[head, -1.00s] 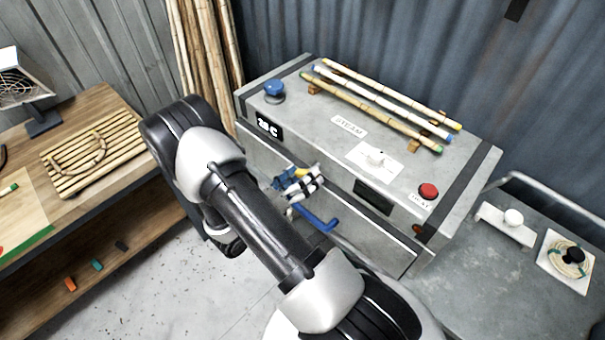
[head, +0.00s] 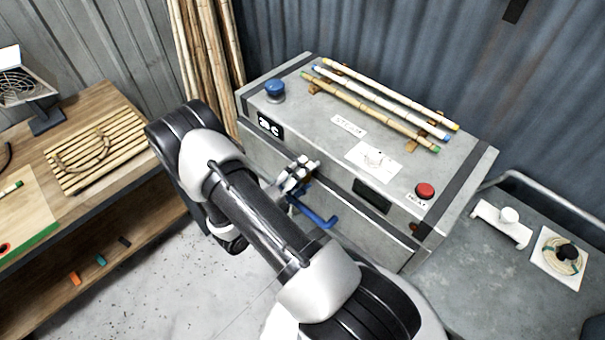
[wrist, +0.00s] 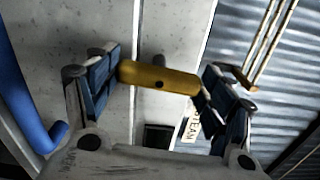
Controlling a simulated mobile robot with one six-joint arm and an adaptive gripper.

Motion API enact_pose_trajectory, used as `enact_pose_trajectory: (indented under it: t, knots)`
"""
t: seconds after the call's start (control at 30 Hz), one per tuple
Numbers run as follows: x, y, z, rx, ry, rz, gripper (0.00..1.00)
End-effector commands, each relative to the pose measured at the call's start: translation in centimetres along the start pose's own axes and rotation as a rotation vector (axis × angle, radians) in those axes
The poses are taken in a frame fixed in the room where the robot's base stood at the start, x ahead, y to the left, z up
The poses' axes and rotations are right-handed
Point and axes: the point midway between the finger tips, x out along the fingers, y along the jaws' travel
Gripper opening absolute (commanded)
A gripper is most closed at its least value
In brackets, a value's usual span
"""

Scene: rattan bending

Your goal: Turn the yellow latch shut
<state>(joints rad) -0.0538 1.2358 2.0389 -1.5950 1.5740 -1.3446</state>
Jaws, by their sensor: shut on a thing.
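In the head view my gripper (head: 297,174) is at the box's front, below the top edge, and hides the latch there.
A blue handle (head: 314,217) sticks out just below my gripper, also seen in the wrist view (wrist: 30,95). Rattan poles (head: 380,102), a blue knob (head: 274,88) and a red button (head: 424,190) are on the box top. A workbench (head: 100,212) stands left.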

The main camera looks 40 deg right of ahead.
Motion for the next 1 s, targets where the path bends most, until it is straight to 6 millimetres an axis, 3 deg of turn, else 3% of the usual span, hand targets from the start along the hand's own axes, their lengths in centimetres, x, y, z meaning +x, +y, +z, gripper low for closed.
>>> enact_pose_trajectory:
  t: [0.3, 0.77, 0.8, 1.0]
  knots:
    - [0.00, 0.02, -0.01, -0.096, 0.000, 0.000, 0.51]
    - [0.00, 0.04, -0.01, -0.111, 0.000, 0.000, 0.51]
    - [0.00, 0.04, -0.01, -0.111, 0.000, 0.000, 0.76]
    - [0.00, 0.03, -0.01, -0.109, 0.000, 0.000, 0.90]
